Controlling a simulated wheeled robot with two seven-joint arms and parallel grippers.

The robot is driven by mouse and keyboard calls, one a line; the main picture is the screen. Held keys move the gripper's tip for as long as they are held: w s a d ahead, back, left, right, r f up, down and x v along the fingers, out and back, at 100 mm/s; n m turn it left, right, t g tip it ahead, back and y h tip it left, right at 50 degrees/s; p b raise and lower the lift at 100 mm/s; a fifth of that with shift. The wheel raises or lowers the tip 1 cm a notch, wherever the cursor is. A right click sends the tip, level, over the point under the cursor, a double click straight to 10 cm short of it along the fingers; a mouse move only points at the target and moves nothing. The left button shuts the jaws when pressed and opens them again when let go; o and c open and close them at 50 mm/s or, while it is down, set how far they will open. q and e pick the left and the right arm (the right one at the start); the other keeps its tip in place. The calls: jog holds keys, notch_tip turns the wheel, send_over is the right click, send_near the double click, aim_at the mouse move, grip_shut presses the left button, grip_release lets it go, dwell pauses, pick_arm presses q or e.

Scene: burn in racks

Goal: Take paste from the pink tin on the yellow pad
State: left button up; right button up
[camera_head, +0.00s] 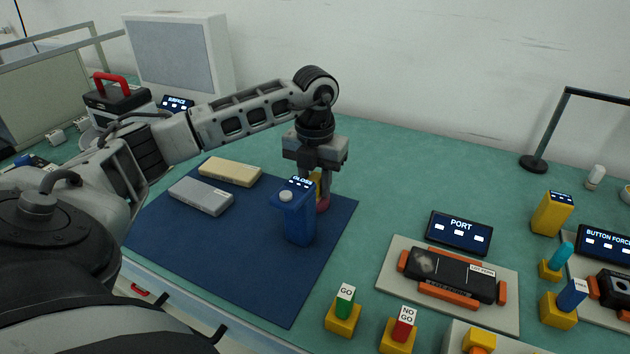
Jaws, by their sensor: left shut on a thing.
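My left gripper (320,182) reaches down from the wrist above the blue mat, pointing at the pink tin (323,205). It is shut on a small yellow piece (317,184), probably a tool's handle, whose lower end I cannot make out. The tin stands upright near the far right part of the mat, directly under the fingers. The blue GLOSS device (298,218) stands in front and hides part of the tin and fingers. I cannot tell whether the tool touches the paste. I see no yellow pad under the tin. My right gripper is not in view.
The blue mat (230,258) also bears a cream block (230,172) and a grey block (201,196). At right are a PORT display (460,232), a fixture plate (395,278) and yellow-based GO (343,315) and NO GO (399,330) pieces. The mat's front is clear.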

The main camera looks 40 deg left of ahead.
aim_at(315, 177)
pick_arm(q)
notch_tip(315, 177, up, 5)
jog(key=p, duration=0.4)
jog(key=shift+w+r+p, duration=0.15)
jog(key=shift+r+p, duration=0.8)
jog(key=shift+p, duration=0.05)
